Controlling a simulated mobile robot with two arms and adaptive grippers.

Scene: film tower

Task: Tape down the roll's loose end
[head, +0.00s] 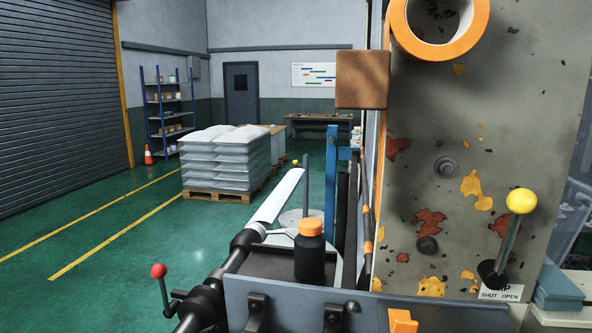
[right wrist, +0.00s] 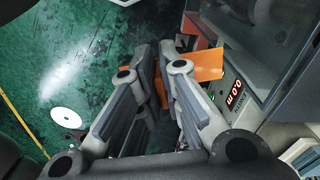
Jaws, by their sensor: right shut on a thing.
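In the right wrist view my right gripper (right wrist: 158,58) is shut on a flat orange strip (right wrist: 205,66) that looks like tape. The strip sticks out to the right of the fingertips; part of it is hidden between the fingers. In the head view an orange ring with a pale inside (head: 398,22), like a tape roll, is high on the stained grey panel. A long white piece (head: 280,195) lies in line with a dark shaft (head: 243,241); I cannot tell whether it is the roll. No loose end can be made out. Neither gripper shows in the head view.
A black bottle with an orange cap (head: 310,262) stands on a dark tray. A red-knobbed lever (head: 158,271) and a yellow-knobbed lever (head: 520,202) stick up. A brown block (head: 362,79) juts from the panel. A wrapped pallet stack (head: 225,165) stands behind; green floor lies open left.

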